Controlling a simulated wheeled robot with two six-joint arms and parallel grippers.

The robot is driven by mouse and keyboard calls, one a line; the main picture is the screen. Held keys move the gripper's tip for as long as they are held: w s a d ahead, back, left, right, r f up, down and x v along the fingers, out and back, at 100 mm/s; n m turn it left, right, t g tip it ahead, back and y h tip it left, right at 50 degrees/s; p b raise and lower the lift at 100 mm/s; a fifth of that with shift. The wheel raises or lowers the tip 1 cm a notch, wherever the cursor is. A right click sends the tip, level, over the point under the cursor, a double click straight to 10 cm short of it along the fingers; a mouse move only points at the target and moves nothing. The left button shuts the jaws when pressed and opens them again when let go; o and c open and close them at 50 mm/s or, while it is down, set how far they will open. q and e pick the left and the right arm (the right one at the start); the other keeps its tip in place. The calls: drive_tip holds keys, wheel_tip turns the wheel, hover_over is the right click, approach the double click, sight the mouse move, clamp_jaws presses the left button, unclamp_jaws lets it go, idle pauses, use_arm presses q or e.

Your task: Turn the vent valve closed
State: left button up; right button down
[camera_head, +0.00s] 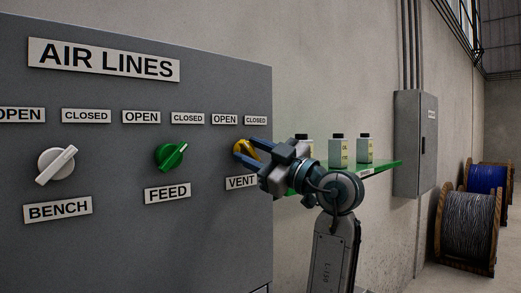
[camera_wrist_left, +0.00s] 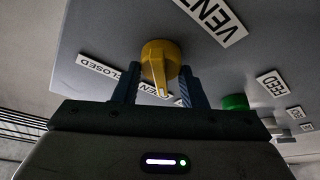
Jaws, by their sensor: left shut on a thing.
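The yellow vent valve knob (camera_head: 240,147) sits on the grey AIR LINES panel (camera_head: 90,100), above the VENT label (camera_head: 241,183). The OPEN label (camera_head: 225,119) is above it to the left and the CLOSED label (camera_head: 256,120) above it to the right. My left gripper (camera_head: 246,149) is shut on the knob, partly covering it. In the left wrist view, the knob (camera_wrist_left: 160,55) stands between the two blue fingers, its pale-tipped handle towards the camera. I cannot tell which label the handle points to. My right gripper is not in view.
A green feed knob (camera_head: 170,156) and a white bench knob (camera_head: 56,164) are to the left on the same panel. A green shelf (camera_head: 382,168) with several bottles is behind my arm. A grey wall box (camera_head: 414,145) and cable reels (camera_head: 468,226) stand at the right.

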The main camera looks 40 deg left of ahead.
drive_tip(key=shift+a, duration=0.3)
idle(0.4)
use_arm(q)
drive_tip(key=o, duration=1)
drive_tip(key=shift+d, duration=0.1)
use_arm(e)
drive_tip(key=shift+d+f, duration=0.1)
use_arm(q)
drive_tip(key=shift+d+f+b, duration=0.2)
drive_tip(key=shift+f+b, duration=0.05)
drive_tip(key=shift+b, duration=0.1)
drive_tip(key=b+v, duration=0.6)
drive_tip(key=v, duration=0.4)
drive_tip(key=shift+d+r, duration=0.2)
drive_tip(key=shift+d, duration=0.1)
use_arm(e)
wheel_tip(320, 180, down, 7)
